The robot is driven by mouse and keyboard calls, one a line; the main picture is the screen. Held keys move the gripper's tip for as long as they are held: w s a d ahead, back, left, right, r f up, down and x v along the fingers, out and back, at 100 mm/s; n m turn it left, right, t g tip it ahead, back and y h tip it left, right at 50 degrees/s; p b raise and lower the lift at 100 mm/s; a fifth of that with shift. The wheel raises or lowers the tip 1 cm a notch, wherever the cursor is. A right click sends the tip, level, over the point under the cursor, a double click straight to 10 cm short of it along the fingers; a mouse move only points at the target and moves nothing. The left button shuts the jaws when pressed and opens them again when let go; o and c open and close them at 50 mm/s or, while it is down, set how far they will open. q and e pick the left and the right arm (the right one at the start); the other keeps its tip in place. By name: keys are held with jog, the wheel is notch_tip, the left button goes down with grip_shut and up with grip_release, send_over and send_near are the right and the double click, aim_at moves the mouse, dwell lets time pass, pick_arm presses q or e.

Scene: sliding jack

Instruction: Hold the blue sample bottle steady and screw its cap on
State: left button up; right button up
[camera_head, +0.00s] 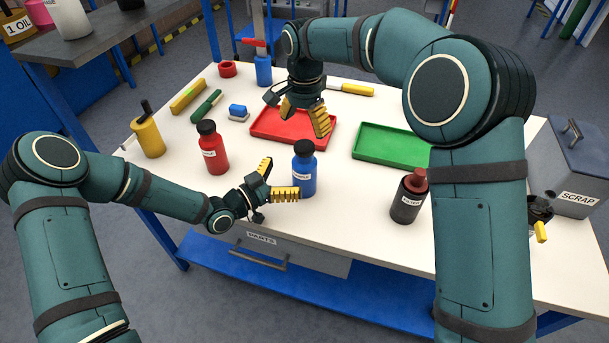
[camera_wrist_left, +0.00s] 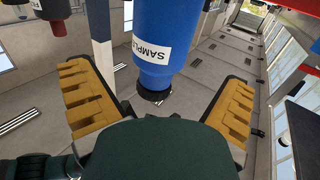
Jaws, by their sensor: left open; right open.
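The blue sample bottle (camera_head: 303,178) stands upright near the front middle of the table, with a black cap (camera_head: 303,147) on top. I cannot tell how tightly the cap sits. In the left wrist view the bottle (camera_wrist_left: 163,45) appears upside down, its label partly readable, beyond the open fingers. My left gripper (camera_head: 284,177) is open and empty just left of the bottle, one finger close to its lower side; contact is unclear. My right gripper (camera_head: 304,124) is open and empty, pointing down over the red tray behind the bottle.
A red bottle (camera_head: 212,153) stands left, a dark bottle with a red cap (camera_head: 407,202) right. The red tray (camera_head: 262,130) and green tray (camera_head: 385,143) lie behind.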

aim_at(309, 162)
pick_arm(q)
jog(key=x, duration=0.7)
jog(key=shift+w+d, duration=0.25)
jog(key=shift+d, duration=0.1)
